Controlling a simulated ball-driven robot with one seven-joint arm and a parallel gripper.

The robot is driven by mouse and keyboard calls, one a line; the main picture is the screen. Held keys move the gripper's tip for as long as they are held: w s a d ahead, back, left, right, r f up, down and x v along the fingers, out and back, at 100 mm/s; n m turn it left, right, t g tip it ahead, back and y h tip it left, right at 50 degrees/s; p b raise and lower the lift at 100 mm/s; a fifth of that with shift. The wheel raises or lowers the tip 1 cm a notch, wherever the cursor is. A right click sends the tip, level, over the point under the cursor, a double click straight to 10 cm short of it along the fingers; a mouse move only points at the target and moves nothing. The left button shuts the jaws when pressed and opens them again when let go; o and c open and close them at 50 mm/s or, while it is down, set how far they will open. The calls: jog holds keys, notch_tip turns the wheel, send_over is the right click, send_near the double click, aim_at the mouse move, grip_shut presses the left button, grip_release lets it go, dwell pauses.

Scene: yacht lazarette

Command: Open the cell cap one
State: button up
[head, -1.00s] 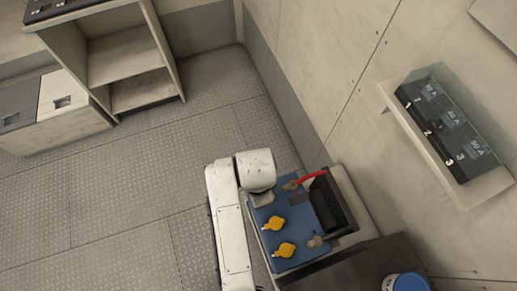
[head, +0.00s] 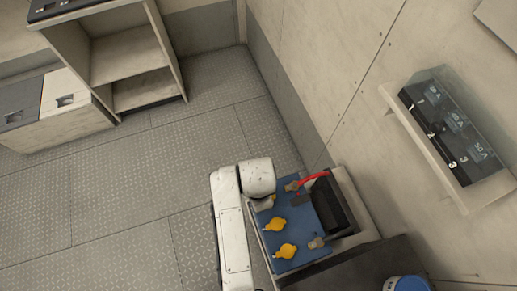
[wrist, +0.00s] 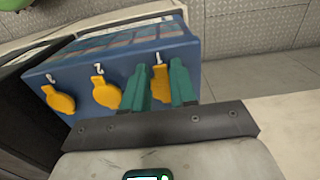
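The blue battery (wrist: 115,68) has a row of yellow cell caps numbered on its top. Cap one (wrist: 160,76) is the rightmost in the wrist view. Caps two (wrist: 106,92) and three (wrist: 60,99) stand clear to its left. My gripper (wrist: 162,84) has one green finger on each side of cap one, with a narrow gap. I cannot tell whether the fingers press on it. In the head view, the battery (head: 270,226) shows cap two (head: 275,225) and cap three (head: 286,251); my arm hides most of cap one.
A red cable (head: 313,177) and a black box (head: 332,202) are at the battery's right side. A wall shelf (head: 443,160) holds a black unit with numbered switches (head: 447,130). An open cabinet (head: 130,55) stands far left. The floor (head: 120,185) between is clear.

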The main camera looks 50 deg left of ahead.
grip_shut()
jog(key=shift+w+d+r, duration=0.1)
jog(key=shift+w, duration=0.05)
